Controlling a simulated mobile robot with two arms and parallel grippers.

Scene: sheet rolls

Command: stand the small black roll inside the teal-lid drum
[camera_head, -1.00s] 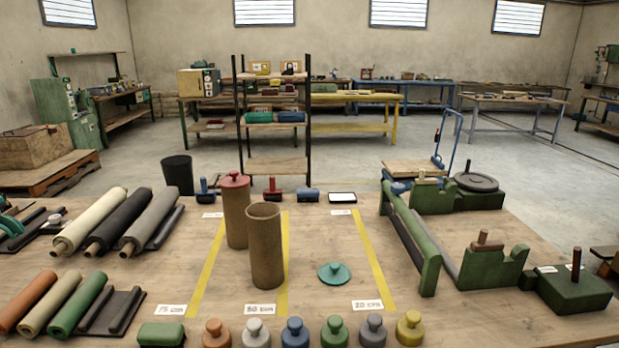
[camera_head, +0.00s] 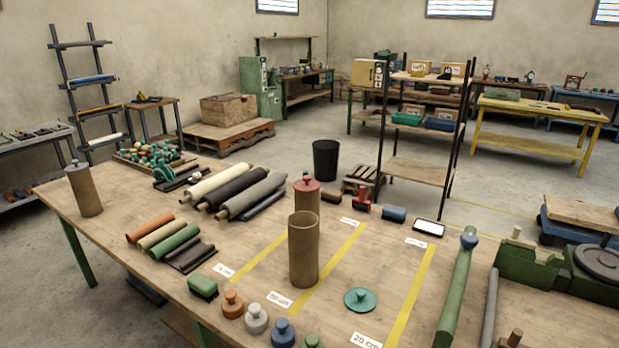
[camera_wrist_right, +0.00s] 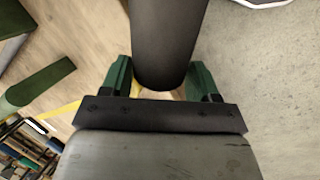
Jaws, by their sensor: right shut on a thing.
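The brown open-topped drum (camera_head: 303,255) stands upright on the bench in the head view. The teal lid (camera_head: 360,299) lies flat on the bench to its right, off the drum. In the right wrist view my right gripper (camera_wrist_right: 162,85) is shut on a black roll (camera_wrist_right: 165,40), with a green finger on each side of it. The roll runs out of the top of that view, so its far end is hidden. Neither gripper shows in the head view, so I cannot see how far the held roll is from the drum.
A second brown drum with a red lid (camera_head: 307,195) stands just behind the open one. Small orange, tan and green rolls (camera_head: 174,243) lie at left, with larger rolls (camera_head: 243,190) behind. Knobbed weights (camera_head: 257,319) line the front edge. A green roller stand (camera_head: 462,285) is at right.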

